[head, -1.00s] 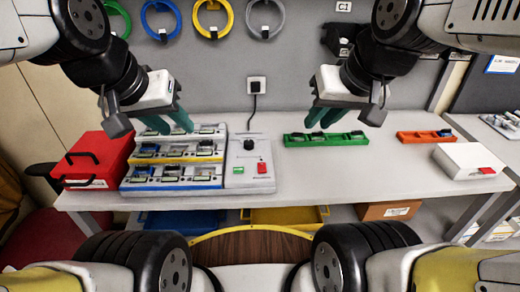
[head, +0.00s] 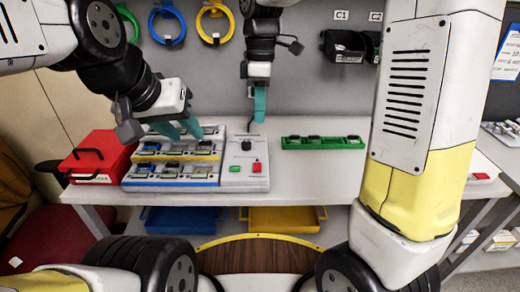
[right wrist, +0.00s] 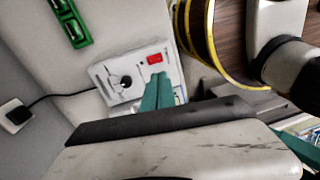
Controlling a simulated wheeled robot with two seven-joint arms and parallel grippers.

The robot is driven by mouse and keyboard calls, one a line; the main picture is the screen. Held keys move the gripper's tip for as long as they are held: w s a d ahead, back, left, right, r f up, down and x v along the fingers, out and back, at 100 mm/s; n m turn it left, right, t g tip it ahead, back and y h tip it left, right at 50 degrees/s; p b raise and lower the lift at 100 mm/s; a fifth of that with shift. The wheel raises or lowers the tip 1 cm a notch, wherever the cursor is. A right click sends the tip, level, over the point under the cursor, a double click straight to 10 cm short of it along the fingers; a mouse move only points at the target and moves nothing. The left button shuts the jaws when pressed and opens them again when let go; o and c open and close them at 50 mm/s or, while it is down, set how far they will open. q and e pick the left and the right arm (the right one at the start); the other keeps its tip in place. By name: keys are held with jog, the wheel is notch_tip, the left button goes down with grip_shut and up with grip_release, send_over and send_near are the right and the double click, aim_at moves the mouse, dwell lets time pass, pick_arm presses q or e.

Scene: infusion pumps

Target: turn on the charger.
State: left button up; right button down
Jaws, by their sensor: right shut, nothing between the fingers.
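The charger (head: 230,155) is a white box at the right end of the battery rack, with a black knob (head: 247,145), a red switch (head: 257,167) and a green patch (head: 233,169). In the right wrist view the charger (right wrist: 104,75) shows the knob (right wrist: 126,81) and red switch (right wrist: 154,59). My right gripper (head: 259,117) is shut and empty, pointing down above the charger's back part. In the wrist view its teal fingers (right wrist: 158,80) overlap part of the charger's face; contact cannot be told. My left gripper (head: 182,134) is open and empty over the rack's back row.
The stepped rack (head: 172,183) holds several small devices. A red box (head: 98,155) stands left of it, a green tray (head: 322,143) to the right. The charger's cable runs to a wall socket (right wrist: 15,116). My right arm hides part of the table's right side.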

aim_at(257, 170)
jog(key=shift+w+a+f+n, duration=0.15)
jog(key=shift+a+f+n, duration=0.15)
jog(key=shift+a+n, duration=0.1)
jog(key=f, duration=0.4)
jog(key=s+f, duration=0.1)
jog(key=f, duration=0.9)
jog(key=shift+s, duration=0.35)
jog(key=shift+s+f, duration=0.1)
jog(key=shift+f, duration=0.1)
jog(key=shift+w+r, duration=0.25)
jog(key=shift+w, duration=0.55)
jog(key=shift+r, duration=0.1)
